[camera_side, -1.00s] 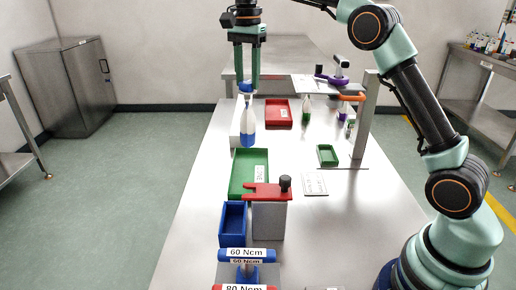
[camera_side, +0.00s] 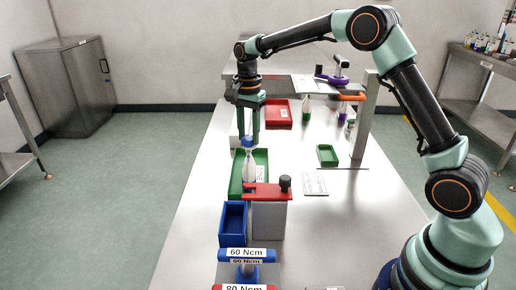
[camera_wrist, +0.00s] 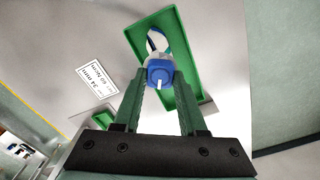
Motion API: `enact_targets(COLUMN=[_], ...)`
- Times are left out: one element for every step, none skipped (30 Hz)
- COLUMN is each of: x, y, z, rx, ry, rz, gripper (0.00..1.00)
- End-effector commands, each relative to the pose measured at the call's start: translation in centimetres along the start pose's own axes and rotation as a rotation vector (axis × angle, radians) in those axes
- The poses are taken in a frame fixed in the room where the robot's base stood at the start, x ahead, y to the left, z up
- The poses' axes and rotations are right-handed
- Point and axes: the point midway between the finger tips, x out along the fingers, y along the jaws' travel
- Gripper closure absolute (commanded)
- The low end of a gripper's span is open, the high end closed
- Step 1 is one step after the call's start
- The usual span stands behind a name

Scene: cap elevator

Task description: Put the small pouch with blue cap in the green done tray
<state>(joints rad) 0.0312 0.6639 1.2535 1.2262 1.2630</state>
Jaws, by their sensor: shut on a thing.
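The small pouch with blue cap (camera_side: 249,165) hangs upright from my gripper (camera_side: 249,142) in the side view. My gripper is shut on its blue cap, which shows between the fingertips in the wrist view (camera_wrist: 160,74). In the wrist view the green tray (camera_wrist: 186,115) lies below and around the pouch.
A grey block with a red arm and dark knob (camera_side: 268,210) stands just in front of the green tray. A blue bin (camera_side: 232,224) is beside it. A red tray (camera_side: 279,114) lies behind. A small green tray (camera_side: 327,155) is to the right.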

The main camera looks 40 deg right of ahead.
Motion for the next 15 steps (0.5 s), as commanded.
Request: enact_targets(x=[0.33,0.43,0.49,0.49,0.48,0.47,0.46,0.46,0.46,0.48,0.53,0.64,0.73,0.82,0.83], y=[-0.02,-0.03,-0.04,-0.04,-0.04,-0.05,-0.05,-0.04,-0.04,-0.04,-0.04,-0.03,-0.03,-0.03,-0.02], z=[-0.01,-0.01,-0.01,-0.01,-0.01,-0.01,-0.01,-0.01,-0.01,-0.01,-0.01,-0.01,-0.01,-0.01,-0.01], rx=[0.000,0.000,0.000,0.000,0.000,0.000,0.000,0.000,0.000,0.000,0.000,0.000,0.000,0.000,0.000], ry=[0.000,0.001,0.001,0.001,0.001,0.001,0.001,0.001,0.001,0.001,0.001,0.001,0.000,0.000,0.000], rz=[-0.001,-0.002,-0.002,-0.003,-0.003,-0.003,-0.003,-0.003,-0.003,-0.002,-0.002,-0.002,-0.002,-0.001,-0.001], gripper=[1.00,1.00,1.00,1.00,1.00,1.00,1.00,1.00,1.00,1.00,1.00,1.00,1.00,1.00,0.48])
